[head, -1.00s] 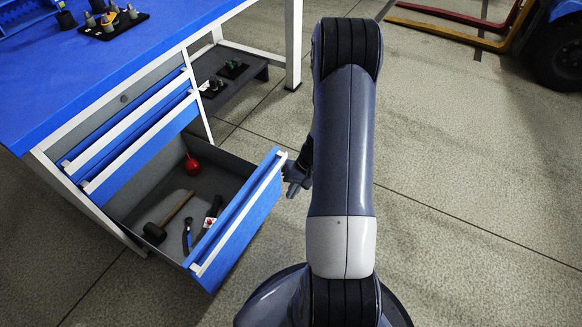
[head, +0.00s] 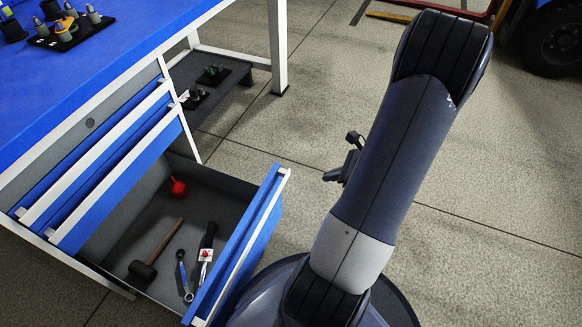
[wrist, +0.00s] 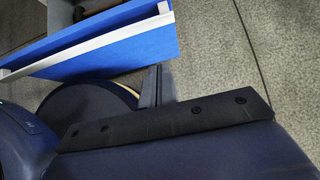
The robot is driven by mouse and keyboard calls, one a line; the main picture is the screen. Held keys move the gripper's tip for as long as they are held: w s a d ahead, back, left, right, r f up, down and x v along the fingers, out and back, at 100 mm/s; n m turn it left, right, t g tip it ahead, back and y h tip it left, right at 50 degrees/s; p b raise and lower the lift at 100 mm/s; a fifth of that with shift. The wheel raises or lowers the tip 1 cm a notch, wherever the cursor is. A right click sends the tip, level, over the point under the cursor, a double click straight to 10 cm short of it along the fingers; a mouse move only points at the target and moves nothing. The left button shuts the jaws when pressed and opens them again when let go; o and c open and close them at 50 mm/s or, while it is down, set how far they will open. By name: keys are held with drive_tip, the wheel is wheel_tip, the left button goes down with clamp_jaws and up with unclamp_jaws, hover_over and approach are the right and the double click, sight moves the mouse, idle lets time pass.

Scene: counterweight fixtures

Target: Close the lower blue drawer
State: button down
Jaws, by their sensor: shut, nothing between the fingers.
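The lower blue drawer (head: 250,240) of the workbench stands wide open, and its blue front with a white handle strip faces right. The drawer front also shows in the wrist view (wrist: 125,58), at the upper left. Inside the drawer lie a mallet (head: 160,245), a red ball-shaped thing (head: 178,187), a wrench (head: 184,273) and a black-handled tool (head: 208,241). My gripper (head: 330,174) is in the air to the right of the drawer front, apart from it. It is shut and empty, and my arm partly hides it.
Two upper blue drawers (head: 103,150) are closed. Small tools (head: 66,22) stand on the blue benchtop (head: 120,70). A low dark shelf (head: 222,92) is behind the bench leg. Open floor (head: 480,220) lies to the right. A forklift wheel (head: 549,42) shows at the top right.

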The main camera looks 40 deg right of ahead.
drive_tip(key=b, duration=0.4)
approach(286, 180)
wheel_tip(286, 180, down, 4)
drive_tip(key=shift+w+a+b, duration=0.4)
drive_tip(key=shift+w+a, duration=0.15)
drive_tip(key=shift+w, duration=0.35)
drive_tip(key=shift+w+a+b, duration=0.4)
drive_tip(key=shift+w+a, duration=0.1)
drive_tip(key=shift+w, duration=0.35)
